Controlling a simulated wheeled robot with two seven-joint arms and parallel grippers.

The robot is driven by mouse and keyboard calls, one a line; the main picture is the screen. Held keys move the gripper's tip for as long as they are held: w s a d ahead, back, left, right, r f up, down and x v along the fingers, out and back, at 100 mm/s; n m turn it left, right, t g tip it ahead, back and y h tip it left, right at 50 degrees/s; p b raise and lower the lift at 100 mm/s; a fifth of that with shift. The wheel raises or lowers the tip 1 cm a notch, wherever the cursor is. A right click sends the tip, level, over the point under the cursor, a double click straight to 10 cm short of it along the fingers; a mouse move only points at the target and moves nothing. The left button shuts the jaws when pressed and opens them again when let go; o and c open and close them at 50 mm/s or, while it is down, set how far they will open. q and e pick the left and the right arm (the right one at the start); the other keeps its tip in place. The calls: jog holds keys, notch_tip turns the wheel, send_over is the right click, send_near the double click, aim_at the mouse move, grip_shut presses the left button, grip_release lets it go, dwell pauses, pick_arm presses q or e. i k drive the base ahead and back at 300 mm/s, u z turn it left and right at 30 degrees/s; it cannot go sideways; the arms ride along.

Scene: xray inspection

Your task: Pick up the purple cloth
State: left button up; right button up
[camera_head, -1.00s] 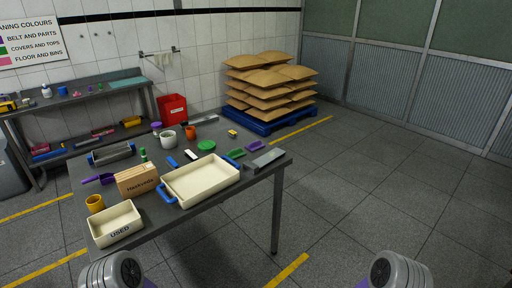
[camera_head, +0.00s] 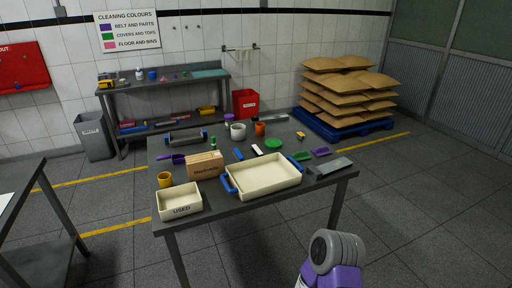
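A small flat purple piece (camera_head: 322,153), which looks like the purple cloth, lies on the right part of the steel table (camera_head: 225,212). It is beside a green piece (camera_head: 300,156) and behind a grey flat block. It is too small to tell its folds. A link of my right arm shows at the bottom right, in front of the table and well apart from the cloth. Neither of my grippers is in view.
A cream tray with blue handles (camera_head: 262,187) fills the table's front middle. A cream "USED" bin (camera_head: 180,212) and a wooden block (camera_head: 205,165) stand left of it. Another table (camera_head: 22,190) is at the left edge. Sacks (camera_head: 345,92) stand behind right. Floor between the tables is clear.

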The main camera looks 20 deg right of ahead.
aim_at(319, 152)
jog(key=u, duration=0.95)
jog(key=i, duration=1.4)
jog(key=z, duration=3.3)
jog(key=i, duration=0.4)
jog(key=u, duration=0.05)
